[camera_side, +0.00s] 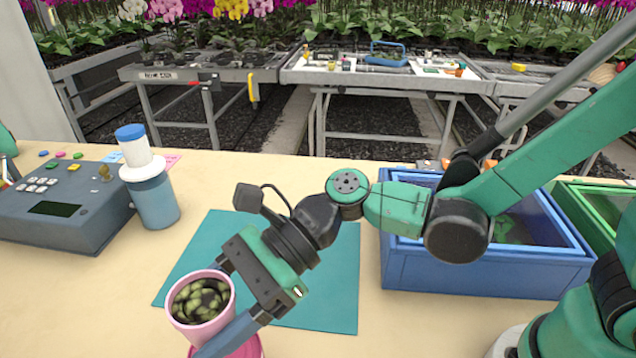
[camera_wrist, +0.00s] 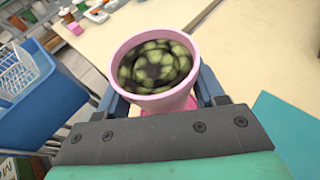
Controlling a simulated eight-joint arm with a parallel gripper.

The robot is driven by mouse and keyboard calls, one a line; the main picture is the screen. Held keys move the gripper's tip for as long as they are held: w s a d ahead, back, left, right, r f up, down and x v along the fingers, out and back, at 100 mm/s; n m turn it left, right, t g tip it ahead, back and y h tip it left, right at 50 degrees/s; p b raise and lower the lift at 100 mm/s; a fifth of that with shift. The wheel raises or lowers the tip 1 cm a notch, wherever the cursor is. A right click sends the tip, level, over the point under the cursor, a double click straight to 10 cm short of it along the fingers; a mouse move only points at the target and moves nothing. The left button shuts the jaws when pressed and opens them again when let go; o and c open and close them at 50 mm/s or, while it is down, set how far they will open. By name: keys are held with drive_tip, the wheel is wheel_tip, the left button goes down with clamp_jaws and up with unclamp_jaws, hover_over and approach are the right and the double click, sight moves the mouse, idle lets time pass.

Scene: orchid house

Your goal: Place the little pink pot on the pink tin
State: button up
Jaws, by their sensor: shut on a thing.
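The little pink pot (camera_side: 202,333), with a dark and green mottled filling, is between the two fingers of my gripper (camera_side: 216,308) at the lower left of the side view. The gripper is shut on it. In the wrist view the pot (camera_wrist: 153,101) stands between the blue-grey fingers, its open top facing the camera. The pink tin (camera_side: 248,347) shows just below the pot, cut by the lower picture edge and partly covered by a finger. A small pink patch of it shows under the pot in the wrist view. I cannot tell whether pot and tin touch.
A teal mat (camera_side: 335,310) lies behind and right of the pot. A blue crate (camera_side: 480,278) stands right, a green one (camera_side: 575,200) beyond it. A grey keypad device (camera_side: 60,215) and a blue cup holding a white, blue-capped bottle (camera_side: 155,200) stand left.

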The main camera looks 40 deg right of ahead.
drive_tip(key=shift+f, duration=2)
drive_tip(key=shift+f, duration=0.15)
drive_tip(key=o, duration=1.3)
